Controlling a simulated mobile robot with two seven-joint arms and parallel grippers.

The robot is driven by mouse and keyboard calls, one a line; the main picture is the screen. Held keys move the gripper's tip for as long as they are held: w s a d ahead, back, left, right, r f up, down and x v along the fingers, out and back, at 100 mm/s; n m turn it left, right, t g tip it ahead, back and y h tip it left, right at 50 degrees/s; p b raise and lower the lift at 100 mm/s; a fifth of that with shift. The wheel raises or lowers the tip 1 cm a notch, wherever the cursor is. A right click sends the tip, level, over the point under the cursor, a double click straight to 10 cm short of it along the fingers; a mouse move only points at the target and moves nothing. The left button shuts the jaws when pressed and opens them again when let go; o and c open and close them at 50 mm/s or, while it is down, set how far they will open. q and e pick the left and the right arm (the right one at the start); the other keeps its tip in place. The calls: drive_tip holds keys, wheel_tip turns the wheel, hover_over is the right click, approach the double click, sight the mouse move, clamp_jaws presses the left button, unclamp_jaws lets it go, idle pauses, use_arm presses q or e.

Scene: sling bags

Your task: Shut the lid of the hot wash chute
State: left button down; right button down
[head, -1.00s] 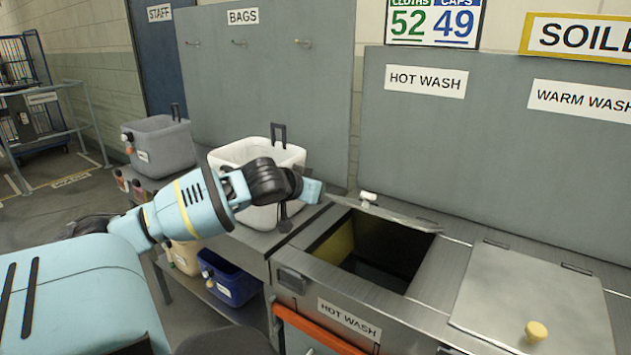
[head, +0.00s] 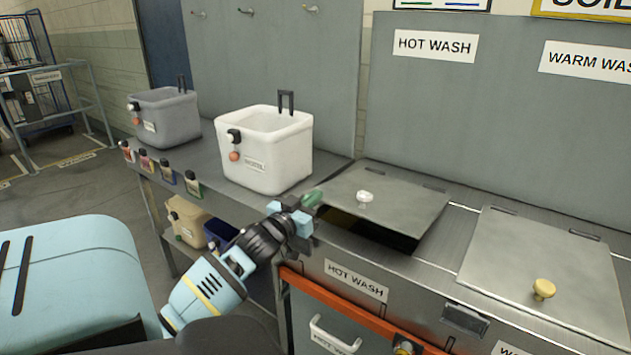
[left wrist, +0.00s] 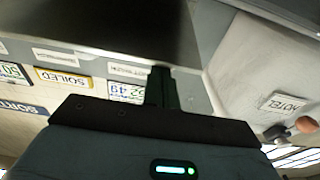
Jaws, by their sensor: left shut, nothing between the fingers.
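The hot wash chute lid (head: 395,208) is a grey metal plate with a white knob (head: 365,197), hinged at its back edge. It is tilted a little above the counter, and a dark gap (head: 370,232) of the chute opening shows below its front edge. My left gripper (head: 311,199) is shut and empty at the lid's left front corner; I cannot tell if its green fingertips touch the lid. In the left wrist view the shut fingers (left wrist: 163,90) point at a dark flat surface, probably the lid. My right gripper is not in view.
The warm wash lid (head: 540,270) with a yellow knob lies flat to the right. A white bin (head: 285,160) stands on the counter left of the chute, with a grey bin (head: 165,115) beyond. An orange rail (head: 350,318) runs along the counter front.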

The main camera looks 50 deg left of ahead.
use_arm(q)
wheel_tip(320, 180, down, 2)
drive_tip(key=shift+s+f+b, duration=0.1)
drive_tip(key=shift+s+b, duration=0.05)
drive_tip(key=shift+b, duration=0.25)
drive_tip(key=shift+d+f, duration=0.1)
drive_tip(key=shift+f, duration=0.15)
drive_tip(key=shift+r, duration=0.45)
wheel_tip(320, 180, up, 3)
drive_tip(key=p, duration=0.3)
drive_tip(key=shift+r, duration=0.2)
drive_tip(key=f+v, duration=0.1)
drive_tip(key=v, duration=0.8)
drive_tip(key=shift+s+f, duration=0.3)
drive_tip(key=shift+f, duration=0.15)
